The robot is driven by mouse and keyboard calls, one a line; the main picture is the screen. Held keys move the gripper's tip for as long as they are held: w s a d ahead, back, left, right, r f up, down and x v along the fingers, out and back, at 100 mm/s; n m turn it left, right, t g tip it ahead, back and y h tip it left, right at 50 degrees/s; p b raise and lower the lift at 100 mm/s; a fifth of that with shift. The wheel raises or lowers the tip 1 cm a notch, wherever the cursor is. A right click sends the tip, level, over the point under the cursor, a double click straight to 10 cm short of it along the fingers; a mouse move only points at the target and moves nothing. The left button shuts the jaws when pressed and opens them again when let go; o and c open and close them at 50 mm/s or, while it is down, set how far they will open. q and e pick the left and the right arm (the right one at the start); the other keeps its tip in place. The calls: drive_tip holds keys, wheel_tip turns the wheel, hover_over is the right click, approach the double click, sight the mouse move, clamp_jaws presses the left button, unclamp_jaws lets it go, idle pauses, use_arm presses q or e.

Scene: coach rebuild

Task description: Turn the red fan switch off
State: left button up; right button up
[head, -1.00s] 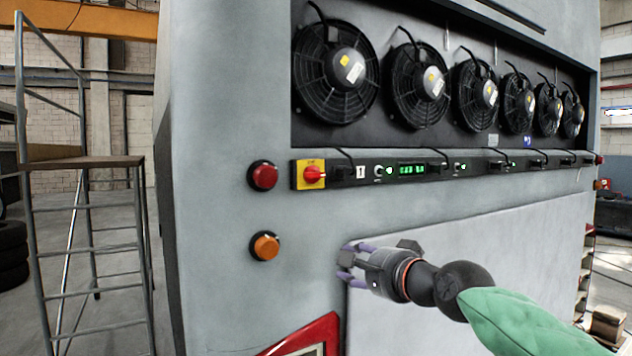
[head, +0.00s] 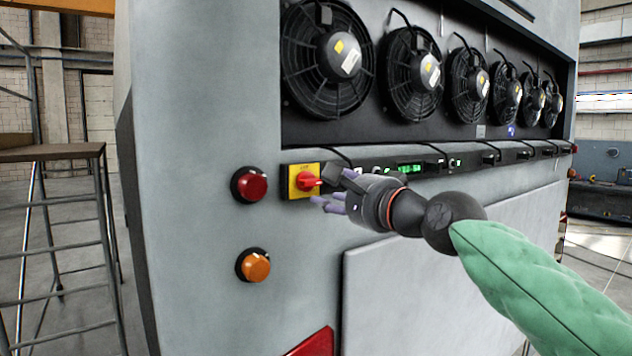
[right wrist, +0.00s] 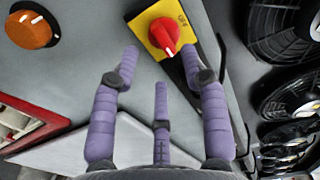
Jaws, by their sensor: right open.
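The red fan switch (head: 308,181) is a rotary knob on a yellow plate (head: 292,184), at the left end of the black control strip. It also shows in the right wrist view (right wrist: 165,35), beyond the fingertips. My right gripper (head: 322,194) is open and empty, with its purple fingers just right of and below the knob in the head view. In the right wrist view, the fingers (right wrist: 160,75) are spread, and the knob lies ahead between the outer fingertips. No clear contact shows. My left gripper is not in view.
Several black fans (head: 327,58) fill the recess above. A metal stair platform (head: 55,153) stands at the left. The grey panel around the buttons is otherwise clear.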

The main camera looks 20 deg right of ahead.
sight(314, 185)
drive_tip(key=p+x, duration=0.1)
drive_tip(key=x, duration=0.3)
drive_tip(key=shift+r, duration=0.15)
drive_tip(key=shift+w+a, duration=0.15)
drive_tip(key=shift+w, duration=0.4)
drive_tip(key=shift+s, duration=0.15)
clamp_jaws()
